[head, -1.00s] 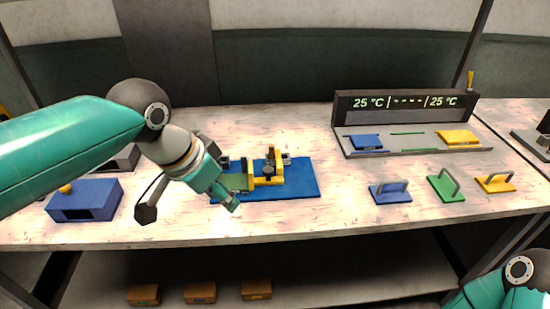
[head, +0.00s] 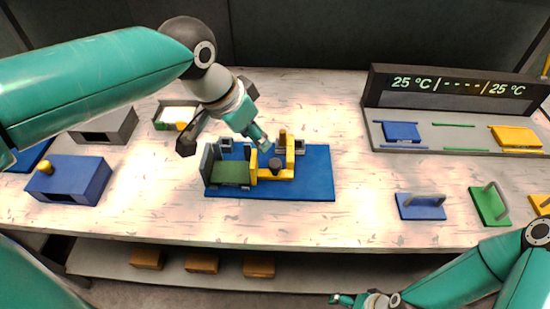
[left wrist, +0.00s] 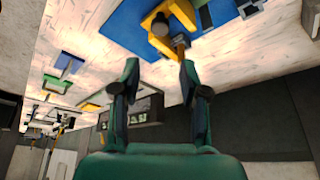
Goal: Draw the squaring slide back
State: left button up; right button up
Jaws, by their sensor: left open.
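A blue base plate (head: 318,180) lies on the bench with a green block (head: 230,172) on its left part. A yellow slide-like piece (head: 290,156) with a dark round knob (head: 275,165) stands beside the block; which part is the squaring slide is not certain. My left gripper (head: 262,142) is open and empty, just behind and above the yellow piece. In the left wrist view its open fingers (left wrist: 160,75) point at the yellow piece (left wrist: 180,10) and a short post (left wrist: 180,41). My right gripper (head: 345,299) is low at the bottom edge, its jaws unclear.
A blue box (head: 75,182) and a grey box (head: 105,127) stand at left. A dark display unit (head: 455,90) with a tray is at back right. Blue (head: 421,208) and green (head: 490,204) handled plates lie at front right. Bench is clear in front.

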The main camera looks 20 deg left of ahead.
aim_at(275, 163)
pick_arm(q)
jog(key=x, duration=1.3)
jog(key=shift+w+f, duration=0.1)
jog(key=shift+f, duration=0.2)
grip_shut()
jog(key=shift+d, duration=0.1)
